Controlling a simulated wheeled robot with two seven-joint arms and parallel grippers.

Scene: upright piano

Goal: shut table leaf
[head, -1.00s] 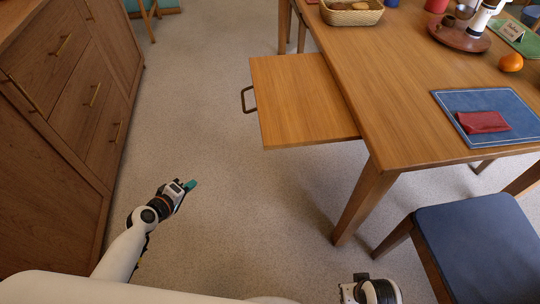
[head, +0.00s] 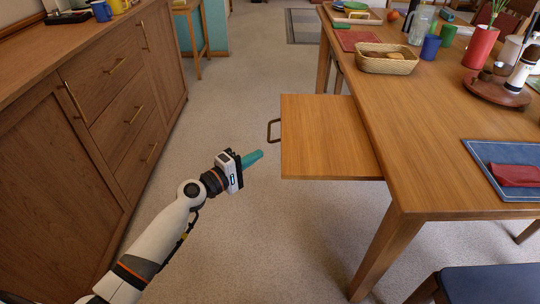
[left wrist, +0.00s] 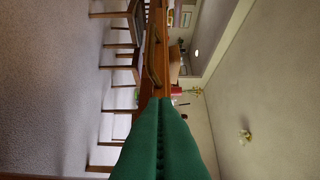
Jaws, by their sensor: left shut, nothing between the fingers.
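The table leaf (head: 330,140) is a light wooden panel sticking out from the left side of the dining table (head: 425,160). A dark loop handle (head: 273,131) is on its left edge. My left gripper (head: 256,158), with teal fingers, is shut and empty, a little left of the leaf and lower in the picture than the handle, apart from both. In the left wrist view its green fingers (left wrist: 160,140) lie together, and the table edge (left wrist: 155,50) shows sideways beyond them. My right gripper is not in view.
A wooden sideboard (head: 110,110) stands along the left. Carpet (head: 225,95) is clear between it and the table. A bread basket (head: 387,60) and a blue placemat (head: 510,165) lie on the table. A dark-seated chair (head: 490,285) is at lower right.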

